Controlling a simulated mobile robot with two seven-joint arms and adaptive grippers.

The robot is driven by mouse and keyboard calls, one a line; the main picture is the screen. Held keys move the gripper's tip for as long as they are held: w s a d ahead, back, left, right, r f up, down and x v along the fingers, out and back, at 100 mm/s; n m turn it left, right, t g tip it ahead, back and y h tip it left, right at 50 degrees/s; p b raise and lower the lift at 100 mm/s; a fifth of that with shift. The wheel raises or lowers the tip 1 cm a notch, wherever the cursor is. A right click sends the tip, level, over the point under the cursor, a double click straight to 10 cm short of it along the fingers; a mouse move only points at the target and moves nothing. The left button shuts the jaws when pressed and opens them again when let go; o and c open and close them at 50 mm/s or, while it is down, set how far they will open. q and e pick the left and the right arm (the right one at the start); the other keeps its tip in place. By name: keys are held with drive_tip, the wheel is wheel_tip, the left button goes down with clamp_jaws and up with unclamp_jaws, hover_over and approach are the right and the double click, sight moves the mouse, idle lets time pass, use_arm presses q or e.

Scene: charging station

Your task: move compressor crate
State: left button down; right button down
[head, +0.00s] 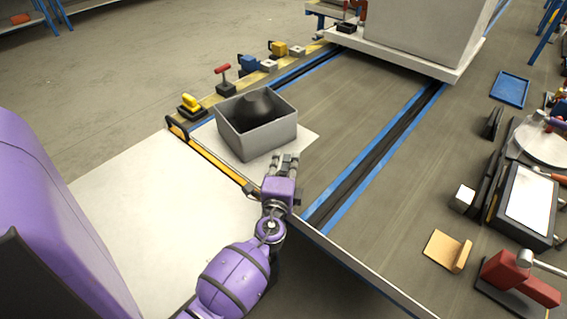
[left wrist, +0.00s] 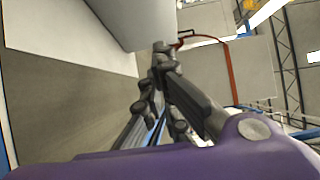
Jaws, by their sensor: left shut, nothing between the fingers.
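The compressor crate (head: 270,141) is a grey open-topped box with a dark rounded object (head: 262,107) inside. It stands on a white sheet (head: 300,142) on the bench, in the middle of the head view. My left gripper (head: 286,160) is shut and empty just in front of the crate's near right corner. From the head view I cannot tell whether the fingertips touch the crate. In the left wrist view the gripper's fingers (left wrist: 161,52) come together beside a pale grey wall (left wrist: 145,22), likely the crate's. My right gripper is not in view.
Small red, yellow and blue fixtures (head: 249,63) line the bench's far left edge. A dark, blue-edged rail (head: 375,152) runs right of the crate. A large grey block (head: 420,28) stands at the back. Tools and a framed white panel (head: 527,203) crowd the right side.

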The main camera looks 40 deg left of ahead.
sight(276, 131)
use_arm(q)
drive_tip(key=x, duration=0.4)
drive_tip(key=a, duration=0.1)
drive_tip(key=w+a, duration=0.1)
drive_tip(key=a, duration=0.1)
drive_tip(key=shift+w+a, duration=0.15)
drive_tip(key=shift+w, duration=0.2)
drive_tip(key=shift+w+a+f, duration=0.1)
drive_tip(key=shift+w+a, duration=0.1)
drive_tip(key=shift+a, duration=0.3)
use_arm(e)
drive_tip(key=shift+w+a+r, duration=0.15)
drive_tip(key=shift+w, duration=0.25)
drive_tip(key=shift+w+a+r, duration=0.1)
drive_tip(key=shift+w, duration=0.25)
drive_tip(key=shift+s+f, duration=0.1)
